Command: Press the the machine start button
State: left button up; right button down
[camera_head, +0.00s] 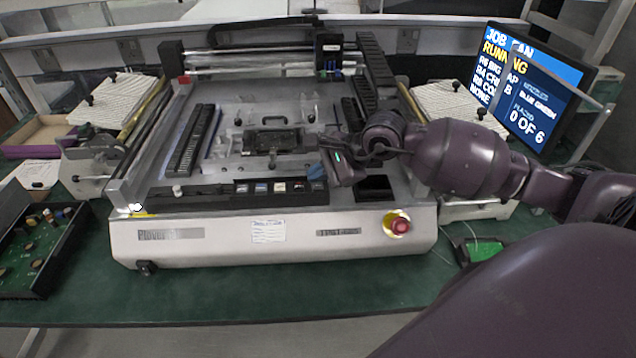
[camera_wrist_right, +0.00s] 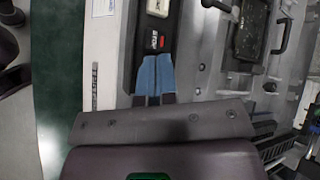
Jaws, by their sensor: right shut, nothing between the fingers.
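The machine (camera_head: 290,232) is a white and grey unit on the green table. Its dark button strip (camera_head: 225,197) runs along the front and carries several small buttons. A pale button (camera_head: 280,187) is near the middle of the strip; it seems to show in the right wrist view as a white button (camera_wrist_right: 158,8). My right gripper (camera_head: 314,171) is shut and empty, its blue fingertips over the right end of the strip. In the right wrist view its tips (camera_wrist_right: 155,58) are beside a red mark with a STOP label (camera_wrist_right: 155,41). Contact cannot be told. The start label is not readable.
A red knob (camera_head: 400,226) with a yellow base is at the machine's front right. A monitor (camera_head: 530,85) stands at the right, showing RUNNING and 0 OF 6. A black tray of parts (camera_head: 70,250) lies at the left. The table's front edge is clear.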

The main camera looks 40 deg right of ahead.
pick_arm(q)
jog(key=shift+w+r, duration=0.1)
jog(key=shift+r, duration=0.15)
pick_arm(e)
jog(key=shift+r, duration=0.35)
